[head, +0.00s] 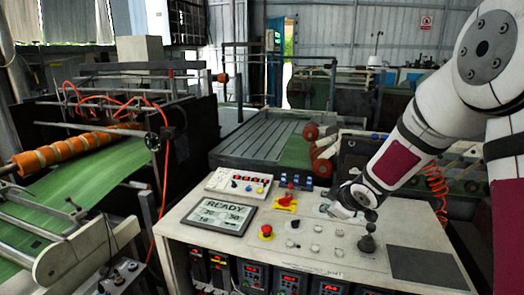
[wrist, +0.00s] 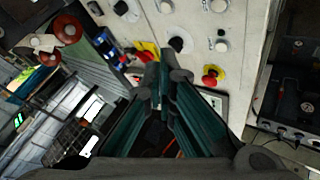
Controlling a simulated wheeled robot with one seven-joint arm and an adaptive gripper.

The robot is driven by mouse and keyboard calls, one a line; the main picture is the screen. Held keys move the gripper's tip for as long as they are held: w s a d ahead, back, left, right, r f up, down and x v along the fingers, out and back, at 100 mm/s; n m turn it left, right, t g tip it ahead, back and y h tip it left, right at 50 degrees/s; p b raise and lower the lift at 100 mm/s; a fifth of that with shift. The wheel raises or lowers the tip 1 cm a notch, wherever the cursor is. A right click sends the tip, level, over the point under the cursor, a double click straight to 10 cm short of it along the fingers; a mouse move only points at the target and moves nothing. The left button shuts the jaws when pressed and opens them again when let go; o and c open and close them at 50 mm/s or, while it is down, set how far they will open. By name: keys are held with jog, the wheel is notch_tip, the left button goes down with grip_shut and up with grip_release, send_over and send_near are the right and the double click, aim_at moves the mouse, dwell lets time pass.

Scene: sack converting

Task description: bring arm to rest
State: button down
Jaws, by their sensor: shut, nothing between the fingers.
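My arm comes in from the right in the head view. My gripper (head: 338,207) is low over the sloped top of the control desk (head: 190,230), close to its knobs and a black joystick (head: 367,243). In the wrist view my gripper (wrist: 163,65) has its two dark fingers together, with nothing between the tips. Whether the fingertips touch the panel, I cannot tell.
The desk carries a READY display (head: 221,214), a red emergency button (head: 266,231) on yellow, a grey button box (head: 239,184) and several white knobs. A machine with green film (head: 85,185) and an orange roller (head: 60,152) stands left. A slatted table (head: 258,138) lies behind.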

jog(key=s+d+r+m+g+h, duration=0.1)
jog(key=s+r+m+h, duration=0.15)
jog(key=s+r, duration=0.5)
jog(key=s+d+r+m+h, duration=0.1)
jog(key=s+d+r+m, duration=0.1)
jog(key=s+r+m, duration=0.4)
jog(key=s+a+r+m+g+y, duration=0.1)
jog(key=s+a, duration=0.1)
jog(key=s, duration=0.9)
jog(key=s+a+r+m+g+y+b, duration=0.1)
jog(key=s+a+m, duration=0.1)
jog(key=s, duration=0.9)
jog(key=shift+s+a+r, duration=0.25)
jog(key=shift+s+a, duration=0.15)
jog(key=shift+a, duration=0.25)
